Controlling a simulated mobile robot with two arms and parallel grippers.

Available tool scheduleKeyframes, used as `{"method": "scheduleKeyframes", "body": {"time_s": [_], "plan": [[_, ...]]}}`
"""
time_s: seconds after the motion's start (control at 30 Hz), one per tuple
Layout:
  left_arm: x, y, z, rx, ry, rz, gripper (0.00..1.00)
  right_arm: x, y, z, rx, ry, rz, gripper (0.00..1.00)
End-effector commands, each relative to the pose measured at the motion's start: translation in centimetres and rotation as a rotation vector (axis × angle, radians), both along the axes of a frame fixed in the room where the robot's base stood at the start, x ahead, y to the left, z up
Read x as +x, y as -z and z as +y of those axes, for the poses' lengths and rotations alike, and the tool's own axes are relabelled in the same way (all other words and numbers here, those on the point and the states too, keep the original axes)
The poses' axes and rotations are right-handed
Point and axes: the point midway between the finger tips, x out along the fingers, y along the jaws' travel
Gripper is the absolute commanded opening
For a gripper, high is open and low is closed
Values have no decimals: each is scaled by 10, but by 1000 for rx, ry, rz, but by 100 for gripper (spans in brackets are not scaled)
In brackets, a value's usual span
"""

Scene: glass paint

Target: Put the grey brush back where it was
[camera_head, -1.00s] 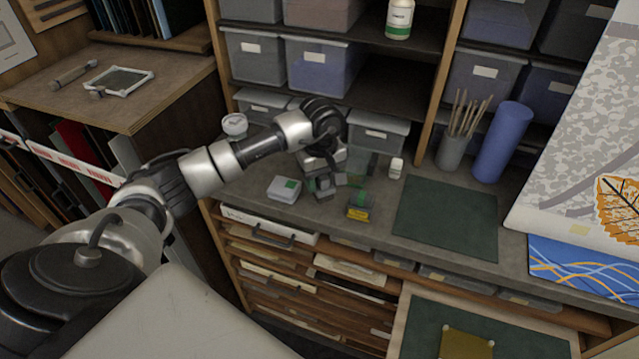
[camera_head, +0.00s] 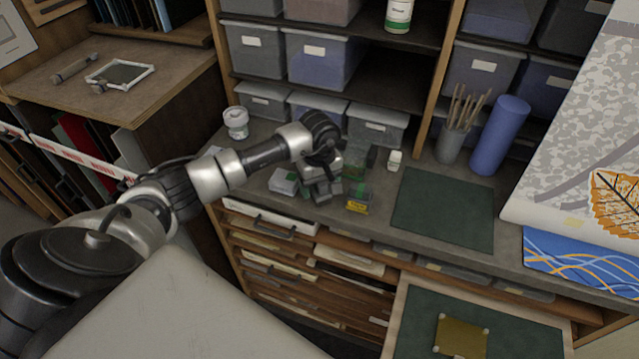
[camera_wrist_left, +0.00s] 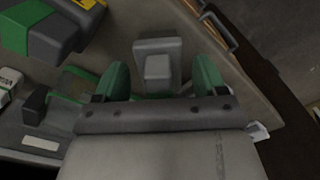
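My left gripper (camera_head: 325,190) is low over the grey worktop, pointing down. In the left wrist view its two green-padded fingers (camera_wrist_left: 160,82) are apart. A grey block with a lighter raised part (camera_wrist_left: 157,68) sits between them, with gaps on both sides. It may be the grey brush, but its shape is too partial to be sure. In the head view the gripper mostly hides this spot. A light grey box with a green patch (camera_head: 284,182) lies just left of the gripper. My right gripper is not in view.
A green-and-grey item with a yellow label (camera_head: 357,206) stands close right of the gripper. A small white bottle (camera_head: 395,161), a white jar (camera_head: 237,123) and grey bins (camera_head: 377,128) stand behind. A green mat (camera_head: 443,209) lies clear to the right.

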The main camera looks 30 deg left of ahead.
Motion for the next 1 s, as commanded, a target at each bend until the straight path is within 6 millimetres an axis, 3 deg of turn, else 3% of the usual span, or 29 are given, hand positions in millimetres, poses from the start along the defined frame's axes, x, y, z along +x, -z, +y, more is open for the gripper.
{"method": "scheduleKeyframes", "body": {"time_s": [0.33, 0.4, 0.8, 1.0], "plan": [[0, -5, 0, -1, -1, 1, 72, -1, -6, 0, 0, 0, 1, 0], [1, -9, 1, 0, 0, -4, 72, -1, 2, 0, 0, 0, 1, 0], [1, -90, 1, 0, 0, -6, 72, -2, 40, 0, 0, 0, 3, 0], [0, -116, 1, 0, 0, -2, 72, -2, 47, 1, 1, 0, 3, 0]]}}
